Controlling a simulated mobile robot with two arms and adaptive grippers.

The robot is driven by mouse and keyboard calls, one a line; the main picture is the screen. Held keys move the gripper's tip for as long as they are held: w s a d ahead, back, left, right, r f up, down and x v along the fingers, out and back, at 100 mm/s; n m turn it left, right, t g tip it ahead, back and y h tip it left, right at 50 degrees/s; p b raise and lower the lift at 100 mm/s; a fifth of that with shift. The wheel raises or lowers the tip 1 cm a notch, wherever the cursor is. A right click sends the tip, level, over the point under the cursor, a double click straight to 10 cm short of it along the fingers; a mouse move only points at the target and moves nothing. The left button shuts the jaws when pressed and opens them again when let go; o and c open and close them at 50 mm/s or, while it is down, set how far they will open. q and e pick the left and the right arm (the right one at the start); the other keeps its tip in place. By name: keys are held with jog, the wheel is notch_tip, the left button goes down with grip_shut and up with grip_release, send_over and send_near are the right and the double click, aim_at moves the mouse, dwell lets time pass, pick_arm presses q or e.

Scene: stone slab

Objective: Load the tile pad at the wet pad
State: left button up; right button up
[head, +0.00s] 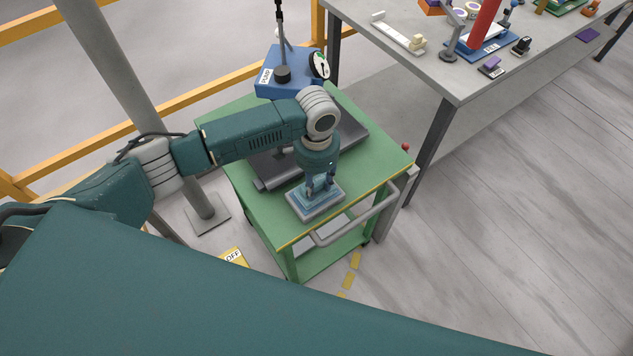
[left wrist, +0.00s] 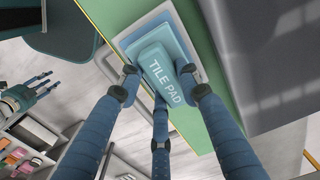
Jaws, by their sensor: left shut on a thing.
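The tile pad (left wrist: 165,78) is a blue block with white "TILE PAD" lettering. My left gripper (left wrist: 152,88) has its fingers closed around its sides, and in the head view the gripper (head: 320,186) points straight down. My right gripper (left wrist: 38,92) is at the left of the wrist view, fingers apart and empty.
The green cart top (head: 262,212) also carries a dark grey slab (head: 348,134) behind my left gripper and a blue pump box (head: 292,70) with a gauge at the back. A push handle (head: 352,222) runs along the front. A grey workbench (head: 452,82) stands at the right.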

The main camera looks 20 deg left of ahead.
aim_at(316, 183)
pick_arm(q)
jog(key=shift+s+f+p, duration=0.15)
jog(key=shift+p, duration=0.15)
dwell(1.2)
notch_tip(316, 183, up, 7)
jog(key=p, duration=0.8)
dwell(0.5)
